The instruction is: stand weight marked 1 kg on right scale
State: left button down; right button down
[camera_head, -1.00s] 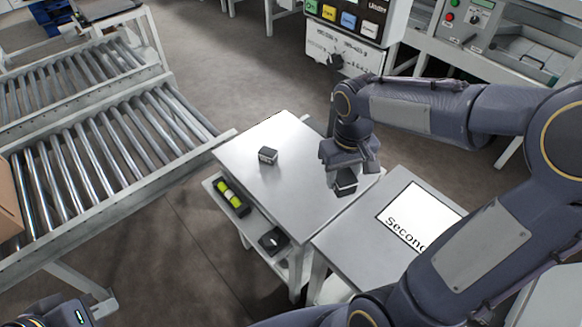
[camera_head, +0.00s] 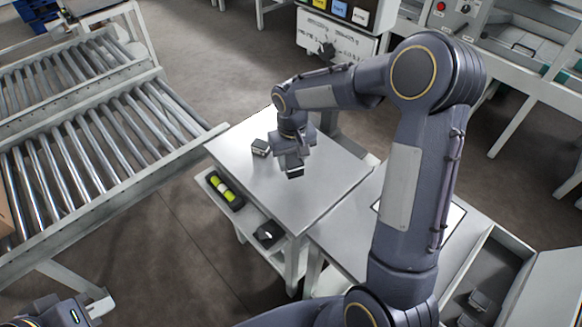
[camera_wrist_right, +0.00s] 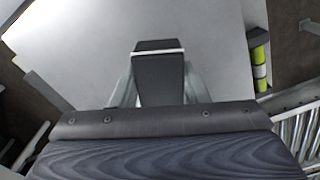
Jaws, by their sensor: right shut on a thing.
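My right gripper (camera_head: 294,160) is over the grey metal table top, pointing down. It is shut on a small dark block with a light band (camera_head: 295,172), which also shows between the fingers in the right wrist view (camera_wrist_right: 158,78). I cannot read a mark on it, nor tell whether it touches the table. I cannot make out a right scale.
A roller conveyor (camera_head: 100,160) stands left. A second table (camera_head: 335,235) adjoins on the right, partly behind my arm.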

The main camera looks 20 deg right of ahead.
aim_at(291, 167)
jog(key=shift+w+a+f, duration=0.1)
jog(key=shift+w+f, duration=0.15)
jog(key=shift+f, duration=1.45)
jog(key=shift+f+b, duration=0.1)
jog(key=shift+b, duration=0.2)
jog(key=c, duration=0.8)
grip_release()
jog(key=shift+f, duration=0.1)
